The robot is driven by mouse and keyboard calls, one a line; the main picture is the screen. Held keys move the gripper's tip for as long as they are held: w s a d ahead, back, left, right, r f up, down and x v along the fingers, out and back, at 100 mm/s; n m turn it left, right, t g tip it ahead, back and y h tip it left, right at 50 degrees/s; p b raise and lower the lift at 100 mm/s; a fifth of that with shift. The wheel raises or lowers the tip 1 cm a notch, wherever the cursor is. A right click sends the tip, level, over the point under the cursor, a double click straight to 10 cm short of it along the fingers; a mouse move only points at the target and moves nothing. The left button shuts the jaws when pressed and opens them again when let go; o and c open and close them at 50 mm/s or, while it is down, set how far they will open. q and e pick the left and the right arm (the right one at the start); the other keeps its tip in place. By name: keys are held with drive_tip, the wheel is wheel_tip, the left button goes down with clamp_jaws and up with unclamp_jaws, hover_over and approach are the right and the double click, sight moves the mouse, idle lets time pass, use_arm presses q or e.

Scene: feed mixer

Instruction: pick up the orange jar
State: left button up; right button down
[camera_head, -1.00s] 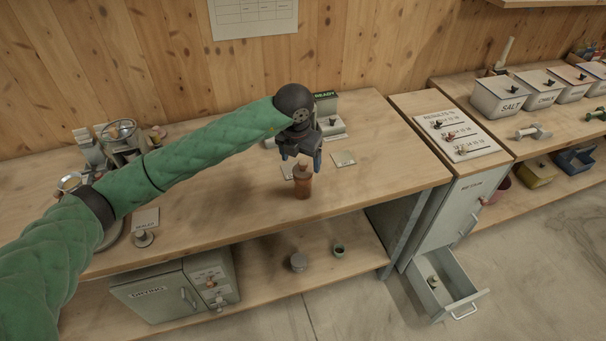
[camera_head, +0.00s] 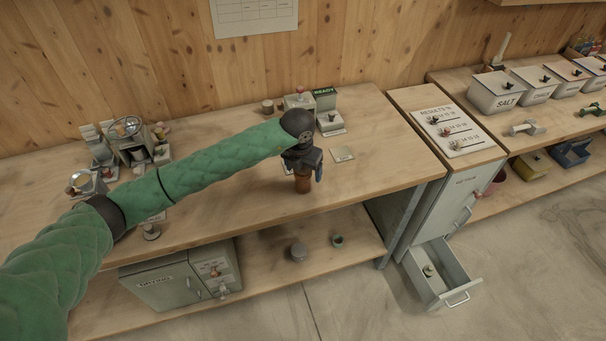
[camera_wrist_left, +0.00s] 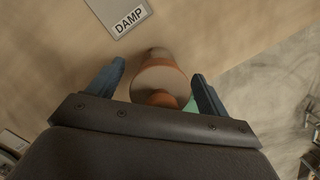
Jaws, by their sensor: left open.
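The orange jar (camera_head: 303,184) stands upright on the wooden bench, near its front edge. In the head view my left gripper (camera_head: 303,172) is directly above it and hides its upper part. In the left wrist view the jar (camera_wrist_left: 160,82) shows from above, with a round orange knob on its lid. The left gripper's two blue fingers (camera_wrist_left: 156,84) are apart, one on each side of the jar. Whether they touch it I cannot tell. My right gripper is not in view.
A grey card marked DAMP (camera_wrist_left: 118,14) lies beside the jar. A device with a READY sign (camera_head: 327,108) stands behind. Metal equipment (camera_head: 132,140) stands at the left. An open drawer (camera_head: 438,274) juts out at lower right. Bare bench lies right of the jar.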

use_arm(q)
drive_tip(key=shift+f, duration=0.2)
drive_tip(key=c, duration=1.2)
drive_tip(key=shift+r, duration=0.1)
